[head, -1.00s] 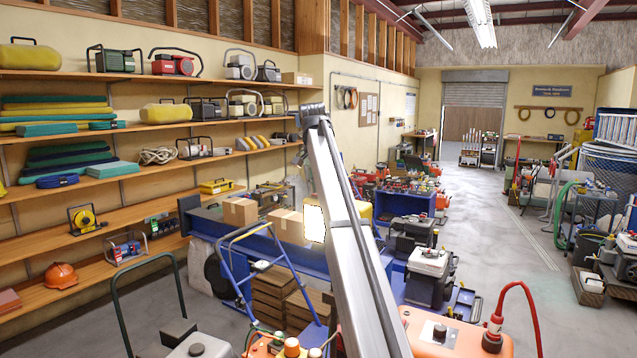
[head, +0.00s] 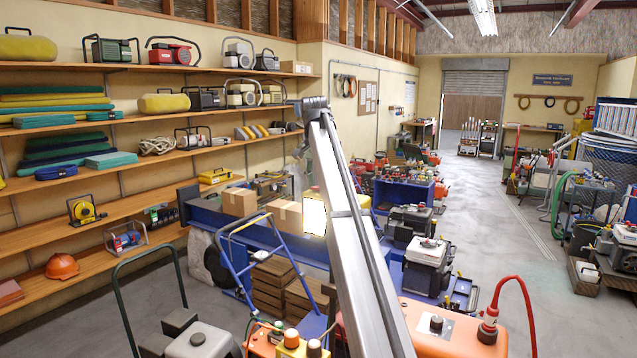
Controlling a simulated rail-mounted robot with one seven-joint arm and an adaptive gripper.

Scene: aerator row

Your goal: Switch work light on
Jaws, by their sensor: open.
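A bright white rectangular panel with a yellow edge (head: 314,213) stands near the middle of the head view, just left of my arm's long link. It looks like the work light's face, but I cannot tell whether the white is its glow. My arm covers its right side, and a bit of yellow shows on the arm's other side. No switch can be made out. My arm rises from the bottom to a grey joint near the picture's middle. My gripper's fingers cannot be seen; the part beyond the joint is hidden or too small to make out.
Cardboard boxes (head: 238,202) sit on a blue bench left of the panel. A blue hand truck (head: 240,262) and an orange machine (head: 450,325) with a red hose stand in front. Loaded wooden shelves (head: 100,215) line the left wall. The aisle floor (head: 495,240) at right is clear.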

